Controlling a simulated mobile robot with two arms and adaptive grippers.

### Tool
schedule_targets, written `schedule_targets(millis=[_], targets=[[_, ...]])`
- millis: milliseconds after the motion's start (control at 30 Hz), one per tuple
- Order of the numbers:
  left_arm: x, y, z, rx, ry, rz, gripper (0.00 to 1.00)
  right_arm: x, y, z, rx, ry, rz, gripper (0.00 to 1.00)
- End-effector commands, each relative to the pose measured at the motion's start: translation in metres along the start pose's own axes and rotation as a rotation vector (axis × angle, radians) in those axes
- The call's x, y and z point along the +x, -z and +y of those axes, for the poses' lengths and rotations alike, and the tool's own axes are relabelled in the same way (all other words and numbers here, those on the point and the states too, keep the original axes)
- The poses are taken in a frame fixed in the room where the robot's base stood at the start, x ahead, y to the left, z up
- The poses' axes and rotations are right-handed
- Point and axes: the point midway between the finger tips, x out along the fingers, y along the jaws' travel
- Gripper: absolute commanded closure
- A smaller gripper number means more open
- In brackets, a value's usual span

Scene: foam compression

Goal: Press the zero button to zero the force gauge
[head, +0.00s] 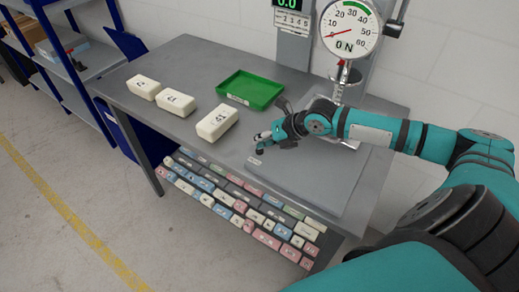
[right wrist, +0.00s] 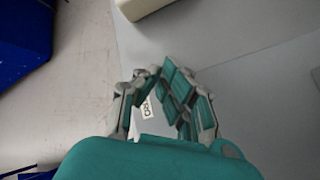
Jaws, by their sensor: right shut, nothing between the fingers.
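The force gauge (head: 350,30) is a round white dial with a red needle and a green arc, mounted on a grey stand at the back right of the table. A small pale label (head: 254,161) lies at the table's front, and a label (right wrist: 146,108) shows between my finger links in the right wrist view. Its text is too small to read, and I cannot make out a zero button for certain. My right gripper (head: 275,138) is shut and empty, low over the table close behind the label. I cannot tell whether it touches anything. My left gripper is out of view.
A digital display (head: 287,8) stands left of the dial. A green tray (head: 250,90) and several cream blocks (head: 217,122) lie on the grey table (head: 185,60). A lower shelf holds several coloured blocks (head: 240,205). Blue shelving (head: 75,65) stands at the left.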

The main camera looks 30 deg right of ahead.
Motion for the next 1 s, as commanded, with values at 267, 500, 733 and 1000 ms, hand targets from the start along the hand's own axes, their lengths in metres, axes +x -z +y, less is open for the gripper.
schedule_targets(millis=[267, 500, 733, 1000], targets=[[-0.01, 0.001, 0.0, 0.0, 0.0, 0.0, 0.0, -0.008, -0.006, 0.006, -0.001, 0.0, -0.001, 1.0], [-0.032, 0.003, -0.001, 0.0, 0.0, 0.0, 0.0, -0.026, -0.019, 0.018, 0.0, 0.0, -0.001, 1.0], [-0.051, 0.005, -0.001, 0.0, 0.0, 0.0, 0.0, -0.041, -0.03, 0.03, 0.0, 0.0, -0.001, 1.0], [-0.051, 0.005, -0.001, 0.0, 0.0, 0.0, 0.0, -0.042, -0.03, 0.03, 0.0, 0.0, 0.0, 1.0]])
